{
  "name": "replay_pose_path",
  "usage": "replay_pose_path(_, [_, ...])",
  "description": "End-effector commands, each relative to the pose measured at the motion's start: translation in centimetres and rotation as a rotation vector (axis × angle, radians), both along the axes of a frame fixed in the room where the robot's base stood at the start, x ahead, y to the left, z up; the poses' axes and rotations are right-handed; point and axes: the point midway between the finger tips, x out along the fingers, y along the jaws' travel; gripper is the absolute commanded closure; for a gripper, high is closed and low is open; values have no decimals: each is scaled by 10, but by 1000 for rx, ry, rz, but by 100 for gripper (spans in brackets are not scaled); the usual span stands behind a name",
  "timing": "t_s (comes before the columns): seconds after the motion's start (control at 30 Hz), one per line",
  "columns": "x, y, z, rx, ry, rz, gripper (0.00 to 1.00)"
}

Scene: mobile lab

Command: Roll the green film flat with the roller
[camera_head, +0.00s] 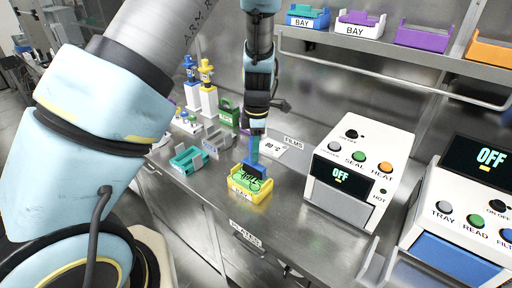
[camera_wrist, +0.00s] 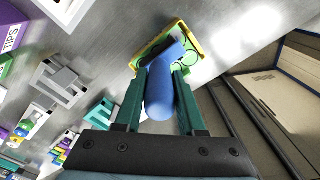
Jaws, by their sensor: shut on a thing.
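My gripper (camera_head: 254,155) points down over the counter and is shut on the blue handle of the roller (camera_head: 249,164). In the wrist view the handle (camera_wrist: 160,96) lies between the teal fingers of my gripper (camera_wrist: 161,76). The roller's dark head is over the green film (camera_head: 262,185), which lies on top of a yellow holder (camera_head: 241,194) labelled BAY. The film and its yellow holder (camera_wrist: 197,48) also show beyond the fingers in the wrist view. The roller head looks on or just above the film; I cannot tell whether it touches. It hides part of the film.
A heat sealer (camera_head: 357,165) stands right of the holder, with another OFF-screen machine (camera_head: 465,215) beyond. A teal rack (camera_head: 188,160), a grey rack (camera_head: 218,141) and pipette-like stands (camera_head: 207,95) are to the left. A FILMS card (camera_head: 272,147) lies behind. Coloured bays line the shelf (camera_head: 400,55).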

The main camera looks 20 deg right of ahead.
Motion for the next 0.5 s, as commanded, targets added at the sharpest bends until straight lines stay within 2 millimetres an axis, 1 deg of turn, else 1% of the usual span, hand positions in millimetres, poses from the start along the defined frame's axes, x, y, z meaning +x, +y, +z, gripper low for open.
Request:
replay_pose_path(0.13, [-3,5,0,0,0,0,100])
replay_pose_path(0.5, [-3,6,0,0,0,0,100])
